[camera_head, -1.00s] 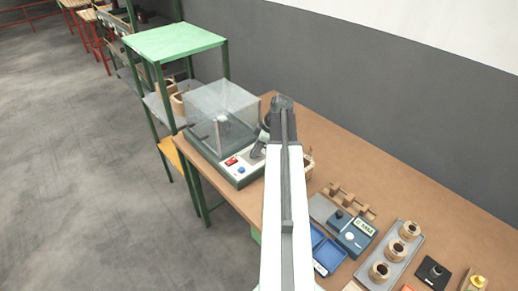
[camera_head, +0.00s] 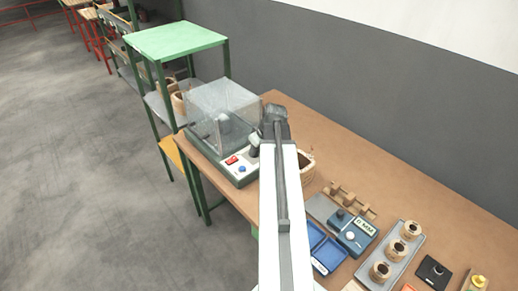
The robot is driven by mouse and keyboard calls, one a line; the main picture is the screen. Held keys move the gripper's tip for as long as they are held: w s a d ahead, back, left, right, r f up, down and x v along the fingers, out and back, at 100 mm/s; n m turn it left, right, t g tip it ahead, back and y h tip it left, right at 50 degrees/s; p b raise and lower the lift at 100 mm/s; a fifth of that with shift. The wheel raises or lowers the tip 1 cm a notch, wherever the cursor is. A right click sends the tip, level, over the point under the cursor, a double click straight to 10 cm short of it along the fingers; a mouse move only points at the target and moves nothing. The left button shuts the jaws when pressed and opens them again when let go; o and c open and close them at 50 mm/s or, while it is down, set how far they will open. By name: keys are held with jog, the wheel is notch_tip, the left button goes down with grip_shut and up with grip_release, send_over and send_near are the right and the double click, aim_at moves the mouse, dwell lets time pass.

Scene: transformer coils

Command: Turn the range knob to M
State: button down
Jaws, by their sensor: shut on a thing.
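The winding machine (camera_head: 243,180) has a dark green base, a clear cover and a pale front panel with a red switch (camera_head: 231,160) and a blue button (camera_head: 242,169). My gripper (camera_head: 253,151) reaches down to the right end of this panel, with my arm coming up from the bottom of the picture. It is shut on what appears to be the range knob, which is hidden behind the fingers. The knob's marks and pointer are too small or covered to read.
The clear cover (camera_head: 222,103) stands close left of my gripper. A wooden pot (camera_head: 307,164) is right of my arm. A blue meter (camera_head: 356,235), blue tray (camera_head: 326,254) and coil tray (camera_head: 401,261) lie nearer. The bench's back right is clear.

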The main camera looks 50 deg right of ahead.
jog(key=shift+w+m, duration=0.25)
jog(key=shift+m, duration=0.05)
jog(key=c, duration=1.2)
grip_release()
jog(key=shift+s, duration=0.1)
jog(key=shift+r, duration=0.15)
jog(key=p+v, duration=0.7)
jog(key=shift+s+a+r, duration=0.1)
jog(key=shift+a+r, duration=0.05)
jog(key=shift+r, duration=0.15)
